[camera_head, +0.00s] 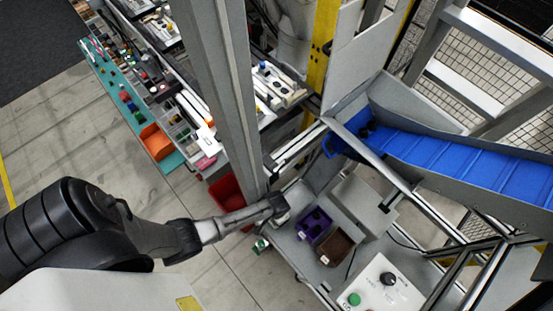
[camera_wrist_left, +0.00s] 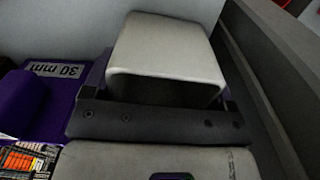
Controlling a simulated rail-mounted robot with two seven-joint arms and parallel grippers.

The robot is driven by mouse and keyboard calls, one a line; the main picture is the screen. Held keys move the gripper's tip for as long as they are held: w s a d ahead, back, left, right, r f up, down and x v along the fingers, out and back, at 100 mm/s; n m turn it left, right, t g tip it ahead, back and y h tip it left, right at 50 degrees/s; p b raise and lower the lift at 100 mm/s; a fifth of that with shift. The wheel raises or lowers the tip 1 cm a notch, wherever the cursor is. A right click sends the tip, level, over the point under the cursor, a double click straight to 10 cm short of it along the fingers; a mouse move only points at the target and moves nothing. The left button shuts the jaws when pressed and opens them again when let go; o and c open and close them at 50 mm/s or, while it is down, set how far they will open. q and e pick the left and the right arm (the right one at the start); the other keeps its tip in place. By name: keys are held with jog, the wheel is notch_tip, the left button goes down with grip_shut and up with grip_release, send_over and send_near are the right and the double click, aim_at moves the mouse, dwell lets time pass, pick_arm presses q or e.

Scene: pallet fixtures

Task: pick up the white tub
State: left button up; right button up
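The white tub (camera_wrist_left: 165,50) fills the middle of the left wrist view, with its pale rim towards the camera and a dark area below the rim. My left gripper (camera_wrist_left: 163,95) has its dark fingers at the tub's left and right sides, with hardly any gap showing. I cannot tell whether they press on it. In the head view my left gripper (camera_head: 282,206) reaches down at the left side of the grey work surface and largely hides the tub. My right gripper is out of view.
A purple bin (camera_head: 313,225), labelled "30 mm" in the wrist view (camera_wrist_left: 58,70), stands right of my gripper. A brown bin (camera_head: 337,247) is beyond it. A grey post (camera_head: 228,90) rises close by. A red bin (camera_head: 228,193), control box (camera_head: 372,285) and blue conveyor (camera_head: 440,160) surround the spot.

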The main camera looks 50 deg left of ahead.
pick_arm(q)
jog(key=c, duration=0.4)
jog(key=shift+r, duration=0.1)
